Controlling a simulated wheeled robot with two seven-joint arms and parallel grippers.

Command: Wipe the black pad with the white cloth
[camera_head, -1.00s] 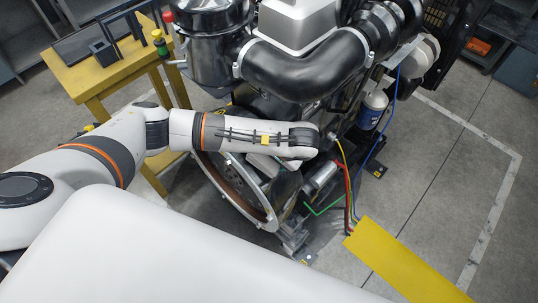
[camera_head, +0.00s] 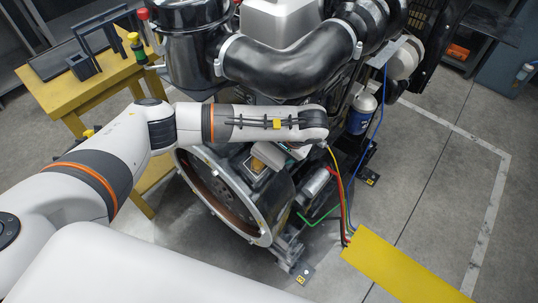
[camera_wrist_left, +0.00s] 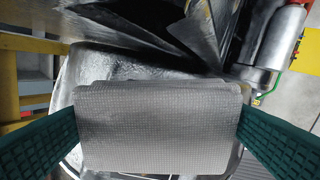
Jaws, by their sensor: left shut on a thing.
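In the left wrist view, the two green ribbed fingers of my left gripper (camera_wrist_left: 157,118) come in from both sides. They are shut on the cloth (camera_wrist_left: 155,140), a light grey-white, finely checked rectangle held flat between them. Behind the cloth's upper edge is a dark, glossy surface with grey streaks (camera_wrist_left: 115,64). I cannot tell whether it is the black pad, nor whether the cloth touches it. In the head view my left arm reaches across the front of the engine, and its fingers and the cloth are not clear there. My right gripper does not show.
The engine (camera_head: 290,65) fills the middle, with a large round flywheel housing (camera_head: 235,200) below my arm. A yellow table (camera_head: 65,95) stands at the left. A yellow plate (camera_head: 400,262) with coloured wires (camera_head: 338,195) lies at the lower right. The right floor is mostly clear.

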